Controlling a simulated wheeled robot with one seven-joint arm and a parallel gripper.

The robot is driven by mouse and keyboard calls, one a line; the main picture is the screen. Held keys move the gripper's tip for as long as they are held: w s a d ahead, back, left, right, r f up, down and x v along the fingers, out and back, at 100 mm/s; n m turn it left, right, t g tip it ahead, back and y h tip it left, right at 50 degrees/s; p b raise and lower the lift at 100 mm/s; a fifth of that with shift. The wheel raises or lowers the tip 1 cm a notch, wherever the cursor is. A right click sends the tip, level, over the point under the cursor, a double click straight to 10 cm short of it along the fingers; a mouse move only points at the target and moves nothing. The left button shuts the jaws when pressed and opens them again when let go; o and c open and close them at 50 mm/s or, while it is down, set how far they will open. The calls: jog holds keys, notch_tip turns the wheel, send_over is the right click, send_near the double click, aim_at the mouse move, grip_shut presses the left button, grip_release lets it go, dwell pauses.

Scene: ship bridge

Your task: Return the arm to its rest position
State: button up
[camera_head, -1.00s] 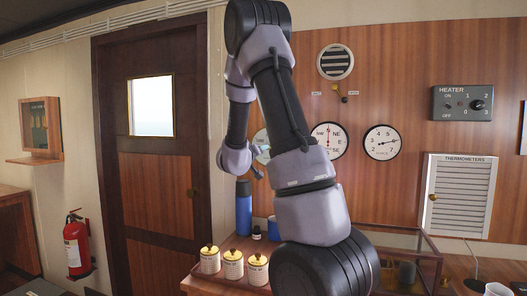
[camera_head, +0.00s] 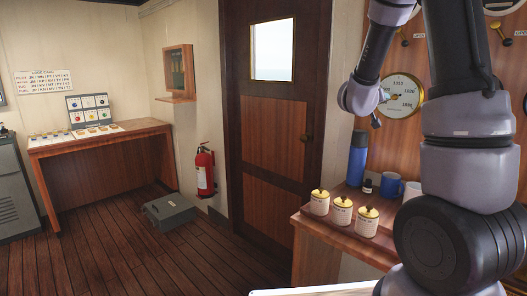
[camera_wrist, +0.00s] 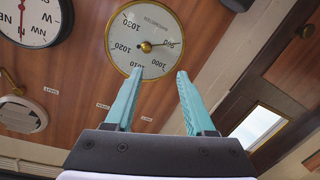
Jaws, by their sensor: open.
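My arm stands raised at the right of the head view, bent at the elbow, with its forearm hanging down. My gripper (camera_head: 378,108) is small there and partly hidden, in front of the barometer dial (camera_head: 402,96) and above the blue flask (camera_head: 357,158). In the wrist view my gripper (camera_wrist: 155,90) shows two teal fingers spread apart with nothing between them. The barometer dial (camera_wrist: 145,38) lies beyond the fingertips on the wood wall.
A wooden counter (camera_head: 310,218) holds several lidded jars (camera_head: 341,211) and a blue mug (camera_head: 391,186) below my arm. A door (camera_head: 275,120), fire extinguisher (camera_head: 204,170), grey case (camera_head: 168,212) and desk (camera_head: 95,143) stand to the left. The plank floor (camera_head: 130,262) has free room.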

jog(key=s+a+r+y, duration=0.3)
jog(key=s+a+y, duration=0.2)
jog(key=a+y, duration=0.15)
jog(key=s+a+r+y, duration=0.2)
jog(key=s+a+y, duration=0.3)
jog(key=a, duration=0.3)
jog(key=s+a+f+g+y, duration=0.1)
jog(key=s+a+g, duration=0.1)
jog(key=s, duration=0.8)
jog(key=s+a+f+g+y, duration=0.1)
jog(key=s+a+g, duration=0.2)
jog(key=s, duration=0.8)
jog(key=shift+a+f, duration=0.35)
jog(key=shift+a, duration=0.05)
